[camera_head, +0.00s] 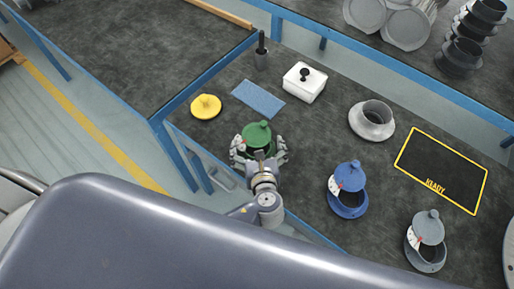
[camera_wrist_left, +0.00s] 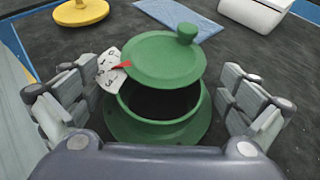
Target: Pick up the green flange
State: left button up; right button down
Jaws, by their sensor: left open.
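The green flange (camera_head: 256,134) stands on the dark bench near its front left edge. In the left wrist view the green flange (camera_wrist_left: 165,62) has a round disc with a knob set askew over its hollow body, a red pointer and a white numbered dial plate. Its wide base rests on the bench. My left gripper (camera_head: 258,150) is open, with its fingers on either side of the green flange. In the left wrist view the gripper's fingers (camera_wrist_left: 158,105) stand apart with visible gaps to the flange. My right gripper is not in view.
A yellow knobbed disc (camera_head: 206,106), a blue cloth (camera_head: 258,99) and a white box (camera_head: 304,82) lie behind. A blue flange (camera_head: 348,190), a grey flange (camera_head: 426,240) and a pale collar (camera_head: 372,120) stand to the right. A black READY mat (camera_head: 440,170) is free.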

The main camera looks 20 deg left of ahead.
pick_arm(q)
jog(key=shift+s, duration=0.1)
jog(key=shift+c, duration=0.2)
jog(key=c, duration=0.8)
jog(key=shift+r, duration=0.1)
jog(key=shift+r, duration=0.1)
